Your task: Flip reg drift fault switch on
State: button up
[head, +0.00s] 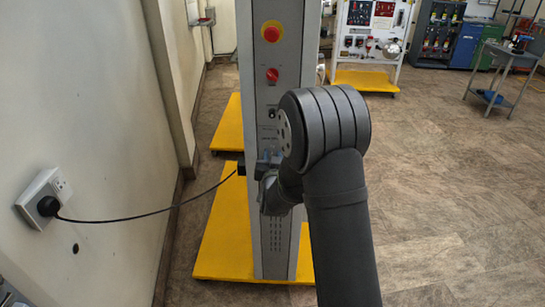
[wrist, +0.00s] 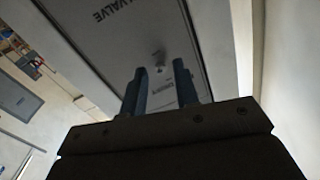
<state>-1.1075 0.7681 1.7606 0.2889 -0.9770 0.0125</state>
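The grey panel of the trainer column (head: 262,95) stands ahead in the head view, with small controls partly hidden by my arm. In the wrist view, a small metal toggle switch (wrist: 159,58) sits on the same panel (wrist: 120,45), just beyond my fingertips. I cannot confirm that it is the reg drift fault switch, as the label near it is too small to read. My gripper (wrist: 160,78) is open, with its two fingers apart and the toggle seen in the gap between them. In the head view, my gripper (head: 268,162) is close to the panel front.
A red emergency button on yellow (head: 271,32) and a red knob (head: 272,75) are higher on the column. A black cable (head: 150,218) runs from the wall socket (head: 45,198) to the column. The yellow base (head: 222,245) is below.

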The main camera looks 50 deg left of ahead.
grip_shut()
jog(key=shift+r+g+h, duration=0.55)
jog(key=shift+g+h, duration=0.35)
jog(key=shift+h, duration=0.2)
grip_release()
jog(key=shift+s, duration=0.1)
